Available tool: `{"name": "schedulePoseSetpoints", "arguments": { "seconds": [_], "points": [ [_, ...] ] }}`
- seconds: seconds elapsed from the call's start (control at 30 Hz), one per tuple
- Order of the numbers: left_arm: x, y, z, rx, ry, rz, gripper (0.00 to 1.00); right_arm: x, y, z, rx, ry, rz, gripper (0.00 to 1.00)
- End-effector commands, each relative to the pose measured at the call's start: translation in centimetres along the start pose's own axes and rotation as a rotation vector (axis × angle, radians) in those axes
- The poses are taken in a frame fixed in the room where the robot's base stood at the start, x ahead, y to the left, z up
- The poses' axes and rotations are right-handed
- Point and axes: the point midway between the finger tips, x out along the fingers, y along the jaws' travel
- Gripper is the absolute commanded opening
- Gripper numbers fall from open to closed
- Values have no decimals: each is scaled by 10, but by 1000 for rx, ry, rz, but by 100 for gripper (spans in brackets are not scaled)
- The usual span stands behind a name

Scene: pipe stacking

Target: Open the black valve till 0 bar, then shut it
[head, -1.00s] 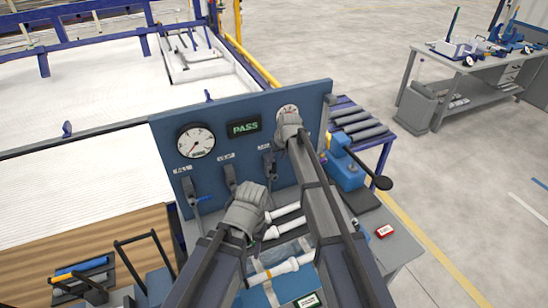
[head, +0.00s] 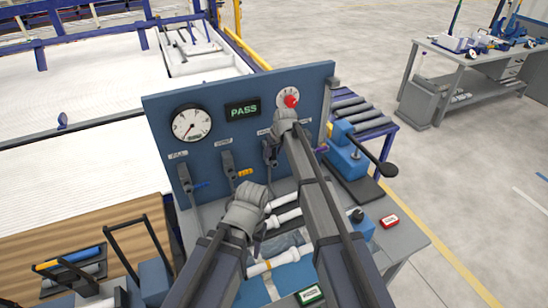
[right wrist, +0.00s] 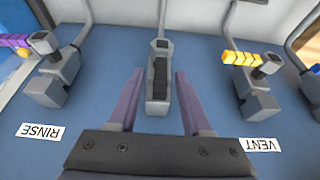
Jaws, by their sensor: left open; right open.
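The black valve's handle (right wrist: 160,75) stands between the two fingers of my right gripper (right wrist: 160,87) in the right wrist view, with a gap on both sides. This handle lies in line with its body, while the neighbours' handles stick out sideways. In the head view the black valve (head: 270,152) is partly hidden by my right gripper (head: 284,122), which is open. The pressure gauge (head: 192,123) has its needle toward the lower left; its numbers are too small to read. My left gripper (head: 257,205) is open, below the panel's middle, over the bench.
The FILL valve (head: 185,178) with a blue handle and the VENT valve (head: 228,165) with a yellow one are to the left. The RINSE valve (right wrist: 50,80) with a purple handle neighbours the black one. A PASS display (head: 242,111) and red knob (head: 291,101) sit above.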

Motion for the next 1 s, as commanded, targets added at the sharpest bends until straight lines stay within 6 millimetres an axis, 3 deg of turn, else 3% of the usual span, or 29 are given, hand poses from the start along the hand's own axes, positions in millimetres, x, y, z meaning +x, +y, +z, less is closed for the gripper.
{"name": "schedulePoseSetpoints", "arguments": {
  "seconds": [0.23, 0.67, 1.0],
  "points": [
    [0, 0, 0, 0, 0, 0, 49, 0, 0, 0, 0, 0, 0, 49],
    [0, 0, 0, 0, 0, 0, 49, 0, 0, 0, 0, 0, 0, 0],
    [0, 0, 0, 0, 0, 0, 49, 0, 0, 0, 0, 0, 0, 0]
  ]
}}
